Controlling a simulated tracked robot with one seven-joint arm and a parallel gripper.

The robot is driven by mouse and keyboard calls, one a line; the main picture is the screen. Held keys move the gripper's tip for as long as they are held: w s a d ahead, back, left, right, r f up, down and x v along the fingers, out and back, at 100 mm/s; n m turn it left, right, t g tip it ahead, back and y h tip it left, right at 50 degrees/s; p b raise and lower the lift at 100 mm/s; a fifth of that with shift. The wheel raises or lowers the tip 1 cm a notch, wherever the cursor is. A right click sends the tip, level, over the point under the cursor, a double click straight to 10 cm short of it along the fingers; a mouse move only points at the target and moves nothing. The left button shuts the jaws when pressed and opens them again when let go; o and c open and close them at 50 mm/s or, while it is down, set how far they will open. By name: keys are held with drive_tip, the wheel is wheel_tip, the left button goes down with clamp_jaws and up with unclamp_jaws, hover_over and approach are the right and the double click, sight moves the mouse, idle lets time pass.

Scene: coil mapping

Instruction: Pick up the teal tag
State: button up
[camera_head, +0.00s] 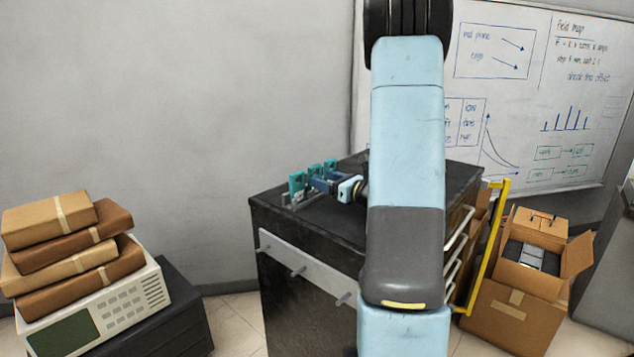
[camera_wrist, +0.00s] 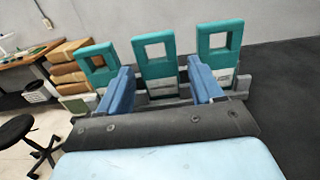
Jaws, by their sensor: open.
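Three teal tags, each with a square window, stand upright in a row in a grey rack (camera_wrist: 165,100). In the wrist view they are the left tag (camera_wrist: 97,62), the middle tag (camera_wrist: 155,52) and the right tag (camera_wrist: 219,44). My gripper (camera_wrist: 159,67) is open, its two blue fingers on either side of the middle tag in the picture. I cannot tell whether they touch it. The fingers partly hide the lower parts of the outer tags. In the head view, my gripper (camera_head: 322,183) is at the tags (camera_head: 296,184) on the black cabinet top (camera_head: 345,222).
The cabinet top is otherwise mostly clear. A rail with pegs (camera_head: 300,270) runs along its front. A yellow frame (camera_head: 490,245) and open cardboard boxes (camera_head: 510,310) stand to the right. Wrapped packages (camera_head: 65,225) lie stacked on a white instrument (camera_head: 100,315) at left.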

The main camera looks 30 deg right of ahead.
sight(314, 175)
drive_tip(key=shift+x, duration=2.65)
drive_tip(key=shift+s+f, duration=0.1)
drive_tip(key=shift+f, duration=0.05)
drive_tip(key=c, duration=0.7)
